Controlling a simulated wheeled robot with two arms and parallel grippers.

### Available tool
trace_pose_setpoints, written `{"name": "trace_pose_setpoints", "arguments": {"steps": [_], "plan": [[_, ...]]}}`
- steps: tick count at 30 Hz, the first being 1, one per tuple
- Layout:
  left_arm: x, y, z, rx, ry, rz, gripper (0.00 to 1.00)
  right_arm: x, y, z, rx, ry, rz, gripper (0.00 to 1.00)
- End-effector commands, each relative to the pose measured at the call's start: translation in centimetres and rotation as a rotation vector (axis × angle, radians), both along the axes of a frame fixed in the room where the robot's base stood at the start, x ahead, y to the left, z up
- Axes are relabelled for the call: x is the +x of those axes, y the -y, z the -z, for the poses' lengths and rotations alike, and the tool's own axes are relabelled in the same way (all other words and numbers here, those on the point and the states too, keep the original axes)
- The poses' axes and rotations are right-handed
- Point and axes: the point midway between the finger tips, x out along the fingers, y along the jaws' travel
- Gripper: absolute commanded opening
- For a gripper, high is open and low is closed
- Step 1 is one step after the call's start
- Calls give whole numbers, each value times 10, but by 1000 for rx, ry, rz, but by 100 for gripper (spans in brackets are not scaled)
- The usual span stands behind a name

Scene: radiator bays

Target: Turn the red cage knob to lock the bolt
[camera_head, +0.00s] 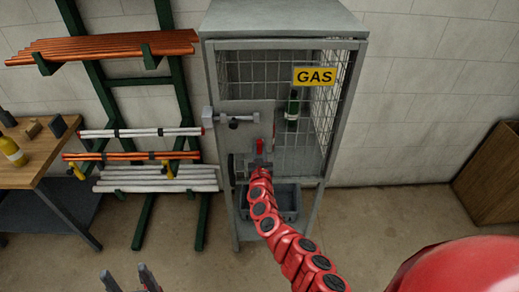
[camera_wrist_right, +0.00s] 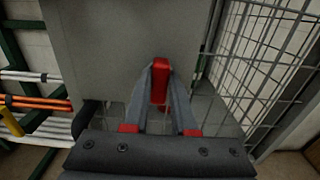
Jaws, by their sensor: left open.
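The red knob (camera_head: 260,146) is on the front of the grey gas cage (camera_head: 228,190), below a grey bolt fitting (camera_head: 233,118). It stands upright. My right gripper (camera_head: 258,163) reaches it from below. In the right wrist view the red knob (camera_wrist_right: 160,82) is between the two grey fingers of my right gripper (camera_wrist_right: 161,75), which close against its sides. How the knob joins the bolt is hidden. My left gripper (camera_head: 132,281) is open and empty at the bottom edge of the head view, far from the cage.
A green rack (camera_head: 184,90) with copper and white pipes stands left of the cage. A wooden bench (camera_head: 45,165) is at the far left. A green bottle (camera_head: 292,105) is behind the cage mesh. A wooden box (camera_head: 492,175) stands at right. Floor right of the cage is clear.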

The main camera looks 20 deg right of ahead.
Motion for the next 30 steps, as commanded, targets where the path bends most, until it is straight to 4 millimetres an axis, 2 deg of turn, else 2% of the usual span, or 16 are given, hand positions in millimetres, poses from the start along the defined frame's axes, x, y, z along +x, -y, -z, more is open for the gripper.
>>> {"name": "trace_pose_setpoints", "arguments": {"steps": [17,30], "plan": [[0,0,6,0,0,0,66,0,1,1,56,17,0,0],[0,0,34,0,0,0,66,0,2,4,390,113,-2,0]]}}
